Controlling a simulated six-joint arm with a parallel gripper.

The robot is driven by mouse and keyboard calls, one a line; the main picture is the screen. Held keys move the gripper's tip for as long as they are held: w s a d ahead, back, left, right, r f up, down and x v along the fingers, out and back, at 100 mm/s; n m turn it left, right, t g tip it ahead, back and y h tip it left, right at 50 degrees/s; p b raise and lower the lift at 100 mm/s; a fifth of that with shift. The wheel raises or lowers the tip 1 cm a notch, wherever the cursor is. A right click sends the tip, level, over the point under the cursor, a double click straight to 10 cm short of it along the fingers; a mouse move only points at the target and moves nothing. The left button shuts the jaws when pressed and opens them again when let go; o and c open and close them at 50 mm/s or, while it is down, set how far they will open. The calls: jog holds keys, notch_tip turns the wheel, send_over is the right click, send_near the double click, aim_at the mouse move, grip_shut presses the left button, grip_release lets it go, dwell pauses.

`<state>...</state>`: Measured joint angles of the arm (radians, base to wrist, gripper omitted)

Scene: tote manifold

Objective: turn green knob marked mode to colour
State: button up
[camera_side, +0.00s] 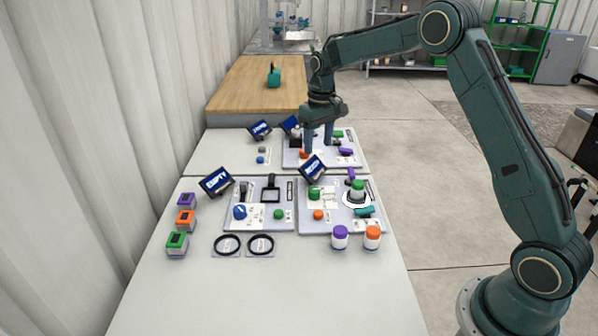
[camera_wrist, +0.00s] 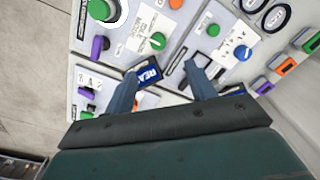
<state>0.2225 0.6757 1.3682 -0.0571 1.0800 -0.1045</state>
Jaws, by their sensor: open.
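The green knob (camera_side: 314,194) sits on a white labelled plate of the near right panel (camera_side: 328,226). In the wrist view the green knob (camera_wrist: 158,41) stands on that plate beside small printed words that I cannot read surely; its pointer direction is unclear. My gripper (camera_side: 318,148) is over the far panel (camera_side: 292,161), behind the near right panel. In the wrist view my gripper (camera_wrist: 160,70) has its two fingers well apart, with nothing held between them. The green knob is beyond the fingertips and apart from them.
A tilted screen (camera_side: 313,167) stands between the far panel and the green knob. A green-capped jar (camera_side: 358,188) stands on a ring right of the knob, near a purple handle (camera_side: 351,174). An orange button (camera_side: 318,214) is in front. The table's near end is clear.

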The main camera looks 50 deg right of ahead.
aim_at(315, 190)
jog(key=shift+w+d+f, duration=0.2)
jog(key=shift+w+f, duration=0.05)
jog(key=shift+f, duration=0.3)
jog(key=shift+w+d+f, duration=0.2)
jog(key=shift+w+f, duration=0.05)
jog(key=shift+f, duration=0.3)
jog(key=shift+f, duration=0.1)
jog(key=shift+a+f, duration=0.2)
jog(key=shift+f, duration=6.6)
jog(key=c, duration=1)
jog(key=shift+o, duration=0.2)
